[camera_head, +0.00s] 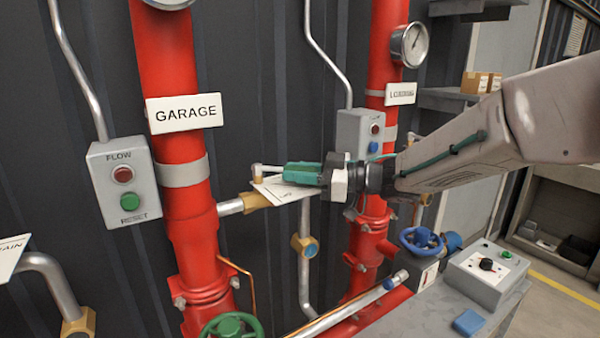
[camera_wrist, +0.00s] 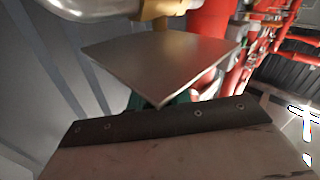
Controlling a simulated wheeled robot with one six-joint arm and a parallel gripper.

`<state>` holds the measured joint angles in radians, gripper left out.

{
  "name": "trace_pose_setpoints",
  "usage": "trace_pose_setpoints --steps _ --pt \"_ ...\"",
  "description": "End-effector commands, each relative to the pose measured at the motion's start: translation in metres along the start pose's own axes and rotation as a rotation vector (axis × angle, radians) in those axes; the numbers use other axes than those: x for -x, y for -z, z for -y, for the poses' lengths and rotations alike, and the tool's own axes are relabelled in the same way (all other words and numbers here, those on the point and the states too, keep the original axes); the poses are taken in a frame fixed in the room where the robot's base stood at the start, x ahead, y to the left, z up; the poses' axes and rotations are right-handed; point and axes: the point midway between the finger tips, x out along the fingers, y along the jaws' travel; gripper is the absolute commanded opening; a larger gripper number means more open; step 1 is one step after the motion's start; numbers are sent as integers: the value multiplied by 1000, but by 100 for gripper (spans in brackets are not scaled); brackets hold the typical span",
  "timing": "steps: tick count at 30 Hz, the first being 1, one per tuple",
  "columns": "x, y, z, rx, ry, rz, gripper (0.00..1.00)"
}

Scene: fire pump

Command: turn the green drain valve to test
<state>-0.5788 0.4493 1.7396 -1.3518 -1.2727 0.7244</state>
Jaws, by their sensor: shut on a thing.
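The green drain valve has a lever with a green grip (camera_head: 302,174), a silver end and a brass body (camera_head: 257,200) on a short pipe from the GARAGE riser. The lever lies nearly level, pointing right. My gripper (camera_head: 335,178) is shut on the outer end of the green grip. A white tag (camera_head: 275,188) with small, unreadable print sits just below the lever. In the wrist view a tilted grey plate (camera_wrist: 165,62) hides most of the handle, and only a bit of green (camera_wrist: 150,102) shows behind its lower edge. My fingertips are hidden there.
Red risers (camera_head: 168,85) stand left and behind. A green handwheel (camera_head: 232,326) is below, and a blue handwheel (camera_head: 421,241) is at the right. A grey button box (camera_head: 124,182) and a grey control box (camera_head: 487,272) flank the area. A thin vertical pipe (camera_head: 304,285) runs below the lever.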

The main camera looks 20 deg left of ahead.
Motion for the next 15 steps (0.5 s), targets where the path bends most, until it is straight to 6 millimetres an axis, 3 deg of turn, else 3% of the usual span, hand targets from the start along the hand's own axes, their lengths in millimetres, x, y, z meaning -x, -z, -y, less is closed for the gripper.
trace_pose_setpoints --steps 1,3,15 --pt "-1 0 1 0 1 -1 22" --pt "0 0 0 1 1 -1 41" --pt "11 0 -1 0 -4 0 41"
